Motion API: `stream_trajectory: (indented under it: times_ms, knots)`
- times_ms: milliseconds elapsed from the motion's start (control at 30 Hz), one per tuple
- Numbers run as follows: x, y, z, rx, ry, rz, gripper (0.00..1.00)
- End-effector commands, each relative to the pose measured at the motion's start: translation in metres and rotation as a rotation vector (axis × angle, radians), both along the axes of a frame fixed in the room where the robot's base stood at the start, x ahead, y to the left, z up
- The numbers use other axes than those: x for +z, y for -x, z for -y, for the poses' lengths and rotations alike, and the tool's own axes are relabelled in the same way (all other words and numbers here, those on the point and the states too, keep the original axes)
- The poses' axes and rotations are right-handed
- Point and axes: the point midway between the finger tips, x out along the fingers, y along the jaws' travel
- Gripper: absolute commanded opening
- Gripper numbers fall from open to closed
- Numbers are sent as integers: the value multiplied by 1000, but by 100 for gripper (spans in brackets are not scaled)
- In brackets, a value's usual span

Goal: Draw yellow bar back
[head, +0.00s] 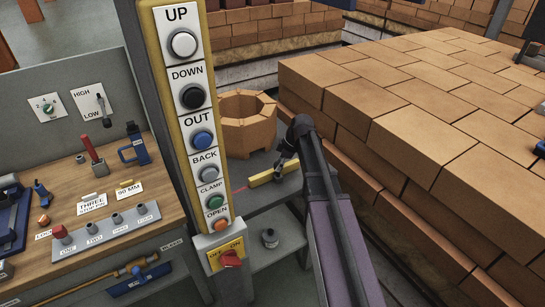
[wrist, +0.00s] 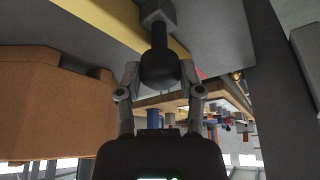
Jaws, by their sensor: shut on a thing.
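The yellow bar (head: 262,178) lies on a grey shelf in the head view, beside the right side of the button column. In the wrist view the yellow bar (wrist: 110,17) crosses the top of the picture. A dark round knob (wrist: 159,66) on a grey stem stands off the bar. My gripper (wrist: 160,74) has one finger on each side of this knob and is shut on it. In the head view my gripper (head: 287,160) is at the right part of the bar, and my arm hides some of what lies behind it.
An orange-brown brick ring (head: 245,135) stands close behind the bar. A large brick stack (head: 420,110) rises right of my arm. The button column (head: 190,120) stands left of the bar. A wooden bench (head: 100,205) with tools is farther left. A short red line (head: 239,190) shows on the shelf.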

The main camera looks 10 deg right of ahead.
Motion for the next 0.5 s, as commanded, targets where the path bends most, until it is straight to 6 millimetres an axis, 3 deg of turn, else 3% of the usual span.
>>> stream_trajectory:
  times_ms: [333,367,400,500]
  knots:
    - [-1,8,2,1,2,-7,0]
    - [-1,8,2,1,3,-6,52]
    - [-1,8,2,1,3,-7,63]
    - [-1,8,2,1,2,-6,63]
